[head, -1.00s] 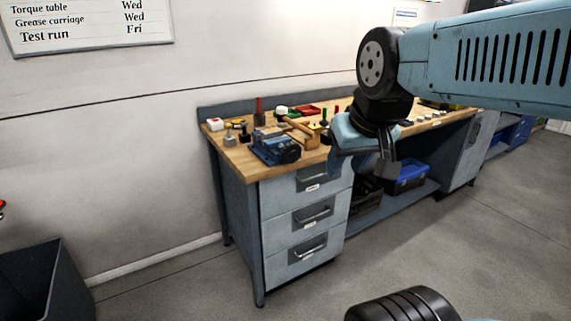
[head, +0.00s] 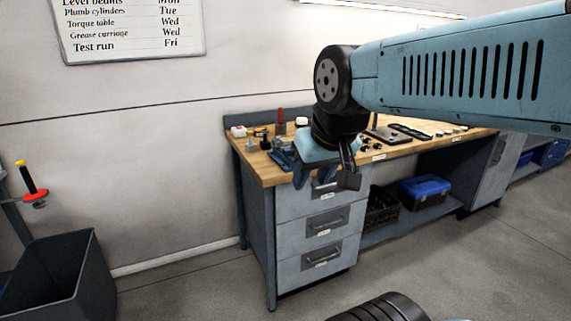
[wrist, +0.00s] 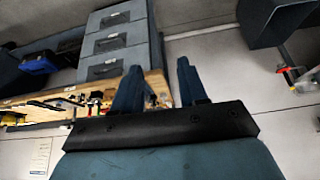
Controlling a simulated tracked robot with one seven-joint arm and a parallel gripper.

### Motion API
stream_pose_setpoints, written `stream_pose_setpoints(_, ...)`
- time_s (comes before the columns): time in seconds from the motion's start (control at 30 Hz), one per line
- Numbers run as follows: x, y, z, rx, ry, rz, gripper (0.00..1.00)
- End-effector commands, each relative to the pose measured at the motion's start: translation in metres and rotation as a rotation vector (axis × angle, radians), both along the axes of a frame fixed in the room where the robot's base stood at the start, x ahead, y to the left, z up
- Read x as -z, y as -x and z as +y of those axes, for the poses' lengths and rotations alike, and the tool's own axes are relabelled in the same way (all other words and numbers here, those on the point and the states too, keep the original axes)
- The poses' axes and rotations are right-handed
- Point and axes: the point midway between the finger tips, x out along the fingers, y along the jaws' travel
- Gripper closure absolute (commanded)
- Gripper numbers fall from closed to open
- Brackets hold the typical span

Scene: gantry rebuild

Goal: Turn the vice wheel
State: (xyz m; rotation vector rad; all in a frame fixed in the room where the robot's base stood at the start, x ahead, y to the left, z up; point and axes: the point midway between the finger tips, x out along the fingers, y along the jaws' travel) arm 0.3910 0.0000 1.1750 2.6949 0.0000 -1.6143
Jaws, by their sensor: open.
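The blue vice (head: 281,158) sits at the front left corner of the wooden bench top. In the head view only its left part shows, because my gripper (head: 326,179) covers the rest. Its wheel is hidden behind the gripper. My gripper is open and empty, pointing down in front of the bench's front edge, above the drawers in the picture. In the wrist view the two fingers of my gripper (wrist: 158,86) stand apart with the bench edge showing between them. I cannot make out the vice wheel there, nor any contact with it.
The bench (head: 268,175) has drawers (head: 322,219) below its left end. Small tools and blocks lie on the top. A blue toolbox (head: 425,189) and a dark crate (head: 381,208) stand on the lower shelf. A dark bin (head: 62,278) stands at the left.

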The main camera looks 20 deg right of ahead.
Motion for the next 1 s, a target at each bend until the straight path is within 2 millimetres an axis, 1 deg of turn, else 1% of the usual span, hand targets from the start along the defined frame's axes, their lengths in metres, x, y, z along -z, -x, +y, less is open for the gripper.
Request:
stream_pose_setpoints(0.27, 0.000, 0.000, 0.000, 0.000, 0.000, 0.000, 0.57)
stream_pose_setpoints(0.37, 0.000, -0.001, 0.000, 0.002, 0.001, -0.001, 0.50)
stream_pose_setpoints(0.47, 0.001, -0.010, -0.004, 0.010, 0.012, -0.011, 0.40)
stream_pose_setpoints(0.5, 0.002, -0.016, -0.006, 0.015, 0.020, -0.018, 0.36)
stream_pose_setpoints(0.53, 0.002, -0.023, -0.002, 0.021, 0.028, -0.027, 0.33)
stream_pose_setpoints(0.57, 0.003, -0.030, -0.003, 0.026, 0.038, -0.036, 0.31)
stream_pose_setpoints(0.67, 0.008, -0.061, -0.016, 0.046, 0.079, -0.077, 0.21)
stream_pose_setpoints(0.8, 0.017, -0.108, -0.039, 0.063, 0.137, -0.145, 0.08)
stream_pose_setpoints(0.87, 0.022, -0.128, -0.049, 0.065, 0.160, -0.175, 0.02)
stream_pose_setpoints(0.9, 0.026, -0.140, -0.055, 0.065, 0.174, -0.193, 0.00)
stream_pose_setpoints(1.0, 0.037, -0.170, -0.072, 0.060, 0.203, -0.240, 0.00)
